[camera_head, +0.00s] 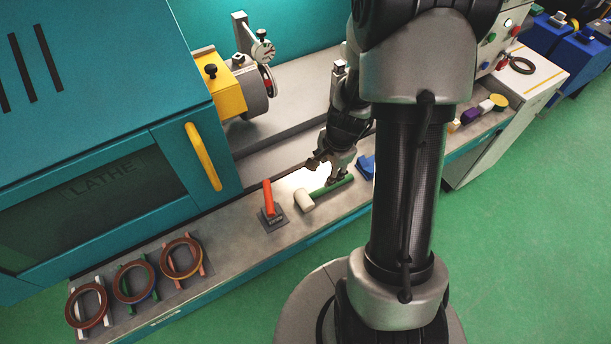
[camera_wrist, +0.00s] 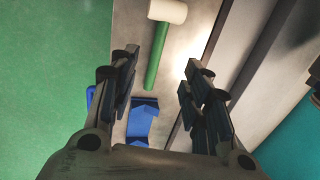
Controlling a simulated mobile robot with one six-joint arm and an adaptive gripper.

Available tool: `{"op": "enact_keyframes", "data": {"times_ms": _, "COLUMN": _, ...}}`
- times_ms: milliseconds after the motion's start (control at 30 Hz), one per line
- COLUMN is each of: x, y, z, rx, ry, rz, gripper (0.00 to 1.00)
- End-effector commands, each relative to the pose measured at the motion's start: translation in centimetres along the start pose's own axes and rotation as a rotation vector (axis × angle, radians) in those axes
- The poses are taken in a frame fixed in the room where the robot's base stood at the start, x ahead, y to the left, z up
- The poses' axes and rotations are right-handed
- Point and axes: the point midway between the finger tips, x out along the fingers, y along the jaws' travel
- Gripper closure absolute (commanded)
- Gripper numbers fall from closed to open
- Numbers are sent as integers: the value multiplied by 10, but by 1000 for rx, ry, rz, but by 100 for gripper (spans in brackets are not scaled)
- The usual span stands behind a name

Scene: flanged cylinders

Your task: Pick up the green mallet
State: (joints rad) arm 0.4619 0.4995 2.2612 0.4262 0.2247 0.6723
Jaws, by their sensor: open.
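The green mallet lies on the grey shelf in front of the lathe; its green handle (camera_head: 333,187) and cream head (camera_head: 304,200) show in the head view, with the head toward the left. In the wrist view its handle (camera_wrist: 155,60) runs down from the head (camera_wrist: 167,11) toward the space between the fingers. My gripper (camera_head: 328,170) is open, above and close to the handle. In the wrist view the fingers of my gripper (camera_wrist: 158,75) are spread, with nothing between them touching. I cannot tell the exact height above the handle.
A blue holder (camera_wrist: 142,120) is near the handle's end. An orange-handled tool (camera_head: 268,198) stands left of the mallet. Several rings (camera_head: 134,282) sit at the shelf's left end. The yellow-handled lathe door (camera_head: 203,157) rises behind. Bare shelf lies between the orange tool and rings.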

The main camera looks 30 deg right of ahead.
Motion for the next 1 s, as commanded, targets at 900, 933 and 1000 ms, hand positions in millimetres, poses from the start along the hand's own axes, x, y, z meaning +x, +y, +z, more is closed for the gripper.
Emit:
{"op": "enact_keyframes", "data": {"times_ms": 900, "x": 133, "y": 1, "z": 2, "rx": 3, "ry": 0, "rz": 2, "gripper": 56}}
{"op": "enact_keyframes", "data": {"times_ms": 933, "x": 136, "y": 1, "z": 2, "rx": 3, "ry": 0, "rz": 2, "gripper": 56}}
{"op": "enact_keyframes", "data": {"times_ms": 1000, "x": 148, "y": 1, "z": 4, "rx": 3, "ry": -1, "rz": 3, "gripper": 56}}
